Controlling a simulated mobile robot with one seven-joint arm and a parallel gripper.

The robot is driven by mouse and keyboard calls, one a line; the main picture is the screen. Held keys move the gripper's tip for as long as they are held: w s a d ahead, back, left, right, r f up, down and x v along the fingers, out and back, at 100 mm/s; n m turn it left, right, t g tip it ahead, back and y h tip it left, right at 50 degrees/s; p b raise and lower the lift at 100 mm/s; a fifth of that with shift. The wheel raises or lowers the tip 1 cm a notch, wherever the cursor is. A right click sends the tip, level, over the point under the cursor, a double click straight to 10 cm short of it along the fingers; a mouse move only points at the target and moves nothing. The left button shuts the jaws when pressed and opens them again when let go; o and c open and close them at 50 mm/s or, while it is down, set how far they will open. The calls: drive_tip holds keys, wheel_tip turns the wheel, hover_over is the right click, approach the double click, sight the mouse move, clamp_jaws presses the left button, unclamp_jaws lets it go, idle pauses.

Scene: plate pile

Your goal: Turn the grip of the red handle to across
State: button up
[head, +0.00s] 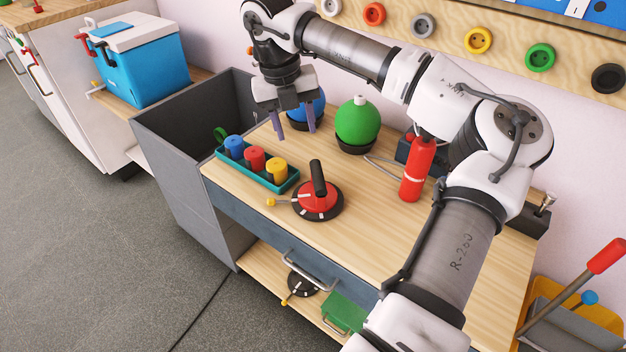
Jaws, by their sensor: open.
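The red handle (316,204) is a red disc on a dark round base on the wooden worktop. Its black grip (318,178) stands up from the disc. White marks show on the disc and base, and a small yellow knob (271,202) sticks out at the left. My gripper (297,128) is open and empty, pointing down above the back left of the worktop. It is apart from the handle, behind it and a little to the left. A blue round object (318,106) is partly hidden behind my gripper.
A teal tray (283,187) with blue, red and yellow cylinders lies left of the handle. A green ball-shaped object (357,121) and a red bottle (417,170) stand behind it. A deep grey bin (178,140) adjoins the worktop (375,235), which is clear right of the handle.

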sight(317, 174)
drive_tip(key=d+f, duration=0.1)
drive_tip(key=f, duration=0.3)
drive_tip(key=d+f, duration=0.1)
drive_tip(key=f, duration=0.4)
drive_tip(key=d+f, duration=0.2)
drive_tip(key=f, duration=0.2)
drive_tip(key=shift+w+d+f, duration=0.1)
drive_tip(key=shift+w+f, duration=0.1)
drive_tip(key=shift+w, duration=0.1)
drive_tip(key=c, duration=1)
